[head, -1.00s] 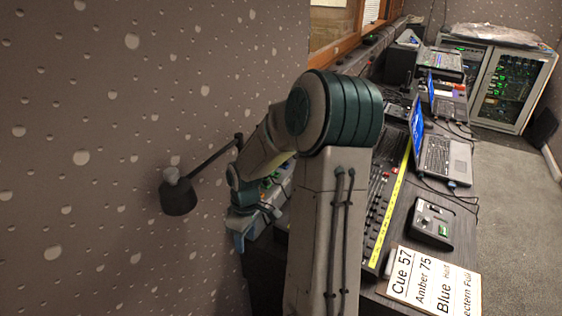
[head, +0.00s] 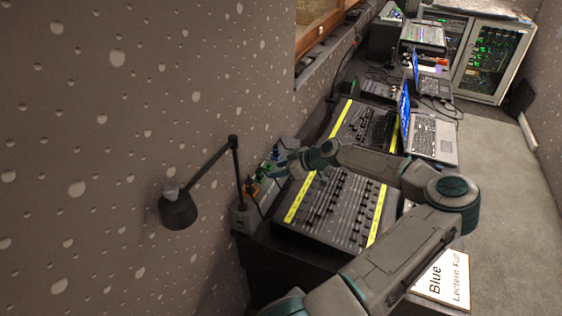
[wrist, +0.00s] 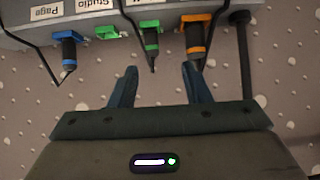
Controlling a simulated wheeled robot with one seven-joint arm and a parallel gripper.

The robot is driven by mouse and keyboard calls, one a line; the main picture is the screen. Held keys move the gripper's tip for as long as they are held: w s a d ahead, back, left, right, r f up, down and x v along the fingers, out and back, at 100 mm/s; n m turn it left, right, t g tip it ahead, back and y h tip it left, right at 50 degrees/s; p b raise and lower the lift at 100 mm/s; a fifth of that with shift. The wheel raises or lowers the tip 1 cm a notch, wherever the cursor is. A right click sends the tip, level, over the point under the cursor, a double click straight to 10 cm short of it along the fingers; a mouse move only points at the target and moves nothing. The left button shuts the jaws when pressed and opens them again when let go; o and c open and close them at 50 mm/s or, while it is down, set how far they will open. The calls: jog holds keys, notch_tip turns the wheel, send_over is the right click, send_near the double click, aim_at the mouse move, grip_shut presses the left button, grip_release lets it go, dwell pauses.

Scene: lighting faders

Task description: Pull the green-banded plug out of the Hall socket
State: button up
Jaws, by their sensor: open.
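The green-banded plug (wrist: 151,40) sits in a socket on the grey socket box (wrist: 105,18), its thin dark cable hanging down. The label above it is cut off, so I cannot read its name. My gripper (wrist: 158,72) is open and empty, its two fingertips just short of the plug. A blue-banded plug (wrist: 69,50) is to the left, under the Page label. An orange-banded plug (wrist: 195,38) is to the right. In the head view my gripper (head: 280,170) is beside the box, its fingers small and unclear.
An empty green socket (wrist: 107,32) is under the Studio label. A black lamp (head: 178,208) on an arm stands left of the box by the speckled wall. A fader desk (head: 335,210) lies under my arm. Laptops (head: 430,135) stand farther back.

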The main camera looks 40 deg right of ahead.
aim_at(262, 171)
jog(key=shift+t, duration=0.3)
jog(key=b+x, duration=0.1)
jog(key=x, duration=0.1)
jog(key=b+x, duration=0.1)
jog(key=x, duration=0.1)
jog(key=d+b+x, duration=0.1)
jog(key=x, duration=0.2)
jog(key=shift+w+f, duration=0.1)
jog(key=shift+f, duration=0.15)
jog(key=shift+w+a+f+b, duration=0.15)
jog(key=shift+w+f+b, duration=0.05)
jog(key=shift+w+b, duration=0.3)
grip_shut()
jog(key=shift+r, duration=0.25)
